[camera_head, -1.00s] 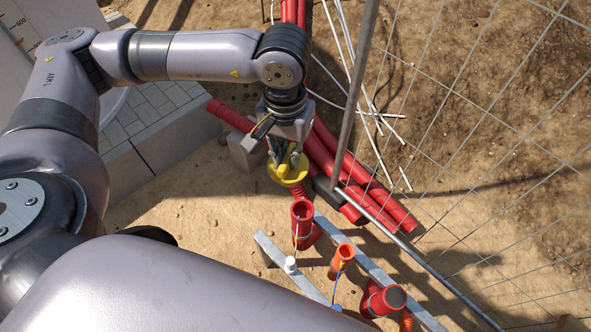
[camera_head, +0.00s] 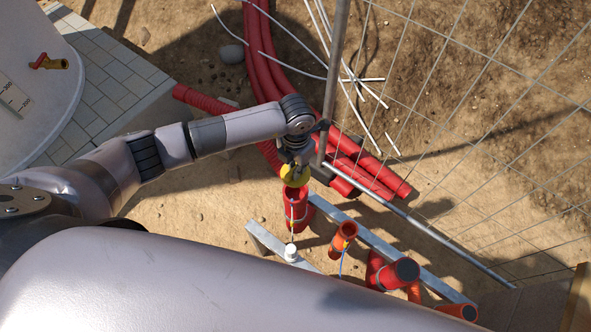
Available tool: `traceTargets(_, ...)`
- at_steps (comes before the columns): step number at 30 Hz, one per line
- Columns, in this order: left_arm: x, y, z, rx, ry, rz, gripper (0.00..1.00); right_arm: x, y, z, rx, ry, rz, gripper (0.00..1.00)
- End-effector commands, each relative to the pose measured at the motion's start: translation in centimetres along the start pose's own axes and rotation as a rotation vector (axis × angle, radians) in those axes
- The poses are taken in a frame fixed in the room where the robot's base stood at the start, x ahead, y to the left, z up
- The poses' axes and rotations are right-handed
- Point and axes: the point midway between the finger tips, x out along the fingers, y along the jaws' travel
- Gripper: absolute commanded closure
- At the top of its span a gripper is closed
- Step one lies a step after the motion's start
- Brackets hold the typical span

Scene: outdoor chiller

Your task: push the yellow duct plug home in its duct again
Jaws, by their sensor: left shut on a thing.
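The yellow duct plug (camera_head: 295,174) is held in my left gripper (camera_head: 294,160), which is shut on it. The plug is right above the mouth of a red duct (camera_head: 296,210) that stands up from the ground. From this angle the plug overlaps the duct's top edge, and I cannot tell whether it has entered the mouth. My left arm reaches in from the left. My right gripper is not in view.
An orange duct (camera_head: 344,232) and a dark-capped red duct (camera_head: 400,272) stand to the right along metal rails (camera_head: 362,232). A wire fence (camera_head: 440,130) with a metal post (camera_head: 331,85) rises close behind my gripper. Red pipes (camera_head: 375,175) lie on the sand.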

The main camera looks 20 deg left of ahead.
Motion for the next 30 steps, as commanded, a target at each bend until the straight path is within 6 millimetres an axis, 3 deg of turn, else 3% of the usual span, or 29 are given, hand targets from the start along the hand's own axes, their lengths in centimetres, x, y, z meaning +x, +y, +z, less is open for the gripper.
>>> traceTargets(5,0.8,-0.1,-0.1,-0.071,-0.002,0.000,1.00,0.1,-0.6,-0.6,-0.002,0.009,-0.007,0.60)
traceTargets(17,1.3,-0.1,-0.1,-0.068,-0.001,0.000,1.00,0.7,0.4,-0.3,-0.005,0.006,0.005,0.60)
traceTargets(30,6.1,-0.1,-0.1,-0.067,0.000,0.000,1.00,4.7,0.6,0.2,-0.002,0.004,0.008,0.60)
